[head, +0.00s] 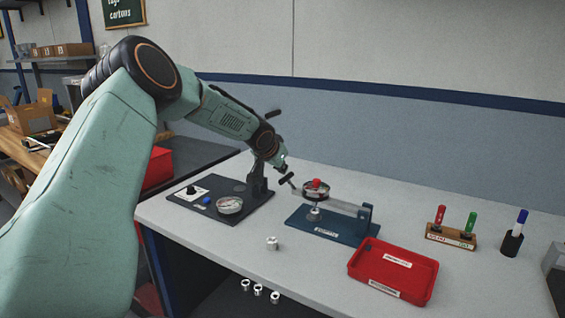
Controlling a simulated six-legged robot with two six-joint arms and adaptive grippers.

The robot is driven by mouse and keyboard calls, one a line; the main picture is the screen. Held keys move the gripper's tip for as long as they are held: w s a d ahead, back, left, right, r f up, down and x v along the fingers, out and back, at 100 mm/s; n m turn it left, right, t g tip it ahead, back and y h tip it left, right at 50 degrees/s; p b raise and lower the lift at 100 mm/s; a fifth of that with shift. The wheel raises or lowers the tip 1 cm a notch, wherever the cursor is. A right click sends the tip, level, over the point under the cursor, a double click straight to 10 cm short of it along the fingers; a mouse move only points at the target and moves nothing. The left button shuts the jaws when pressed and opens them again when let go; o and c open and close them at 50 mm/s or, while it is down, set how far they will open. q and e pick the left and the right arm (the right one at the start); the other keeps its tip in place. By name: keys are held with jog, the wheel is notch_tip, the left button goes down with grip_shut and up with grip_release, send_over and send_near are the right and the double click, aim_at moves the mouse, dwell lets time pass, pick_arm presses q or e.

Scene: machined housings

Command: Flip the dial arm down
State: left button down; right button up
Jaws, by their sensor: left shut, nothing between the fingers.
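A blue fixture (324,232) stands on the bench with a metal arm (343,206) hinged at its right-hand post. This arm lies near level, with a round red-topped dial (316,190) over a small metal housing (314,214) and a black handle (287,179) at its left end. A dark fixture (250,206) stands to the left with its own post (258,183). A black bar (273,114) shows above my wrist, perhaps the raised end of that fixture's arm. My left gripper (284,167) is small, shut and empty, just above the black handle; contact cannot be told.
A red tray (393,291) sits at the front. A marker rack (450,238) and a dark pen cup (511,244) stand to the right. A small metal part (272,243) lies on the bench, with several more below the front edge.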

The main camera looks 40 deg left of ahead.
pick_arm(q)
jog(key=shift+f, duration=0.8)
jog(key=shift+s+a+f+b, duration=0.1)
jog(key=shift+s+f+b, duration=0.2)
jog(key=shift+f, duration=0.15)
pick_arm(e)
jog(key=shift+d+f, duration=0.25)
jog(key=shift+f, duration=0.25)
pick_arm(q)
jog(key=shift+f, duration=0.1)
jog(key=s+r+p, duration=0.1)
jog(key=s+r, duration=0.5)
jog(key=r, duration=0.6)
jog(key=shift+s+a+p, duration=0.2)
jog(key=shift+s+p, duration=0.1)
jog(key=shift+p, duration=0.1)
pick_arm(e)
jog(key=shift+s+a+r, duration=0.2)
jog(key=shift+a+r, duration=0.15)
jog(key=shift+r, duration=0.1)
jog(key=shift+s+a+r, duration=0.15)
jog(key=shift+a+r, duration=0.2)
jog(key=shift+r, duration=0.1)
